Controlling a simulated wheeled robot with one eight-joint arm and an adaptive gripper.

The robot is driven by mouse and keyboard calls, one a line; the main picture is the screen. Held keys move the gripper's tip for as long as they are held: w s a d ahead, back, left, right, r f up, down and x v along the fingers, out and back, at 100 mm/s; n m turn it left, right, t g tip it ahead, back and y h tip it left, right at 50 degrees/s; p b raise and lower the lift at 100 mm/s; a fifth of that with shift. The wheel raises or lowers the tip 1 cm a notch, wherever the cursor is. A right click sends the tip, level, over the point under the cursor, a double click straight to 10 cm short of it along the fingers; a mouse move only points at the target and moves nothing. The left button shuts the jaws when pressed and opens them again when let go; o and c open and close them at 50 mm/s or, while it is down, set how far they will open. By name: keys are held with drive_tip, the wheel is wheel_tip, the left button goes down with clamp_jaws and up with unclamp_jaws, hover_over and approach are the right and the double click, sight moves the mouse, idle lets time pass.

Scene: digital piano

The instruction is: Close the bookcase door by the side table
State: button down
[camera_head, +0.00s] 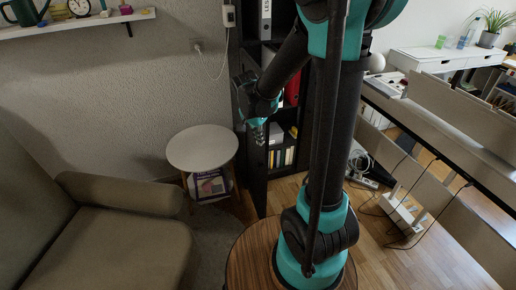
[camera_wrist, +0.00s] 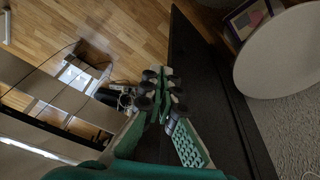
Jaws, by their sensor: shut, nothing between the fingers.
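The black bookcase (camera_head: 282,130) stands against the wall behind my arm. Its dark door (camera_head: 257,178) stands open, swung out toward me beside the side table. The round white side table (camera_head: 202,143) is just left of the door. In the wrist view, the door is a long black panel (camera_wrist: 213,95), and the side table (camera_wrist: 285,58) lies beyond it at upper right. My gripper (camera_head: 259,135) is shut and empty at the door, around mid-height. Its fingers (camera_wrist: 162,88) overlap the panel's edge in the wrist view; I cannot tell whether they touch. My arm hides part of the bookcase.
A brown armchair (camera_head: 115,235) fills the lower left. A desk with white panels (camera_head: 445,125) and loose cables stand at right. Wooden floor (camera_head: 285,190) shows by the door.

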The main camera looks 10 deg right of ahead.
drive_tip(key=w+a+f+m+g+h, duration=0.1)
drive_tip(key=w+a+f+m+h, duration=0.15)
drive_tip(key=w+a+m, duration=0.45)
drive_tip(key=shift+n+y, duration=0.25)
drive_tip(key=shift+n, duration=0.05)
drive_tip(key=shift+w+d+f, duration=0.4)
drive_tip(key=shift+d+f, duration=0.95)
drive_tip(key=shift+f, duration=0.25)
drive_tip(key=shift+w+d+f, duration=0.35)
drive_tip(key=shift+d+f, duration=0.95)
drive_tip(key=shift+f, duration=0.3)
drive_tip(key=shift+w+d+f, duration=0.4)
drive_tip(key=shift+d+f, duration=0.95)
drive_tip(key=shift+f, duration=0.25)
